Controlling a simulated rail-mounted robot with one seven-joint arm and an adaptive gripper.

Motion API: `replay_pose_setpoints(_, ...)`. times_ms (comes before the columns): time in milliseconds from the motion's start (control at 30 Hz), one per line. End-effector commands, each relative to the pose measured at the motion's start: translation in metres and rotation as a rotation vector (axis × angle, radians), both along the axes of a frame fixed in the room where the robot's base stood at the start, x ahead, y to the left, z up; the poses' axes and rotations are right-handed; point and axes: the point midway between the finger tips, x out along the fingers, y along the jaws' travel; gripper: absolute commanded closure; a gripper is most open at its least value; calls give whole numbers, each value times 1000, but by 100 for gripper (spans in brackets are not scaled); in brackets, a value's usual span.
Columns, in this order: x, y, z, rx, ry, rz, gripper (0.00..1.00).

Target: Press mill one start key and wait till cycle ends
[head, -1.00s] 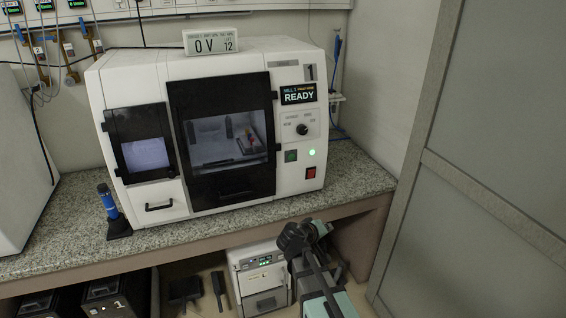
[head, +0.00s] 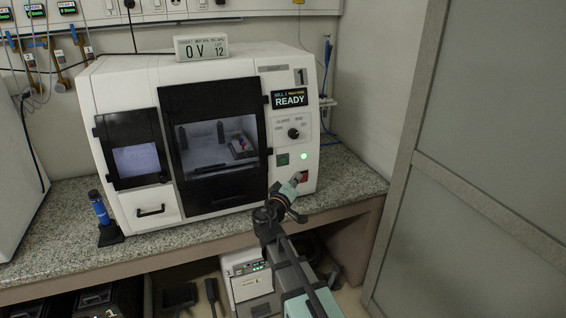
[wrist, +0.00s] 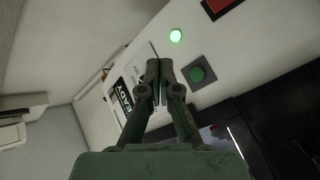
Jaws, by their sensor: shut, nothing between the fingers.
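Mill one (head: 215,75) is a white cabinet marked 1, and its small screen (head: 290,98) reads READY. Its green start key (head: 283,159) is a green button on a dark square plate, left of a lit green lamp (head: 304,156). The wrist view also shows the green key (wrist: 197,74) and the lamp (wrist: 175,36). My gripper (head: 297,179) is in front of the lower right panel, below the key in the head view. In the wrist view my gripper (wrist: 158,68) has its fingers together and empty, left of the key. I see no contact with the key.
A red switch (wrist: 217,6) is near the lamp; my gripper partly covers it in the head view. A rotary knob (head: 294,133) is above the key. The mill's dark windowed door (head: 213,188) looks shut.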

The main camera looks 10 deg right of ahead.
Motion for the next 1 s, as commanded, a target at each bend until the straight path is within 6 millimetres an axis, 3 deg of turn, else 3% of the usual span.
replay_pose_setpoints(367,11,2,0,-1,3,-1,100)
replay_pose_setpoints(1000,81,17,-6,0,1,-1,100)
